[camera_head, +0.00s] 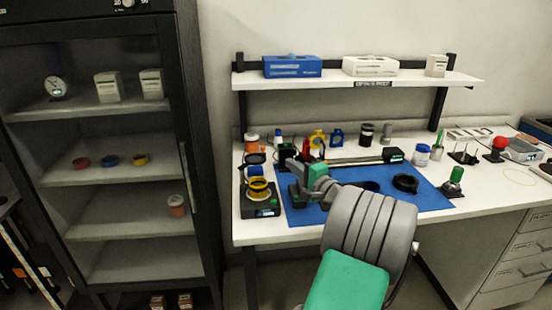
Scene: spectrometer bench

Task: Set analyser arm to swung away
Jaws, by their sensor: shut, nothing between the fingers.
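A long dark bar (357,160) lies at the back of the blue mat (420,193), with a black box (393,155) with a small lit display at its right end. It may be the analyser arm, but I cannot tell for sure. My gripper (292,163) is small in the picture, above the left part of the mat, near the left end of the bar. It is shut and holds nothing. My own arm comes up from the lower middle and hides part of the mat. I cannot tell whether the gripper touches anything.
A black device with a yellow ring (259,188) stands left of the mat. Black rings (405,183) lie on the mat's right part. A green-knobbed item (455,178) stands at its right edge. Jars and small fittings line the back, under a shelf (420,78). A glass-fronted cabinet (120,135) stands left.

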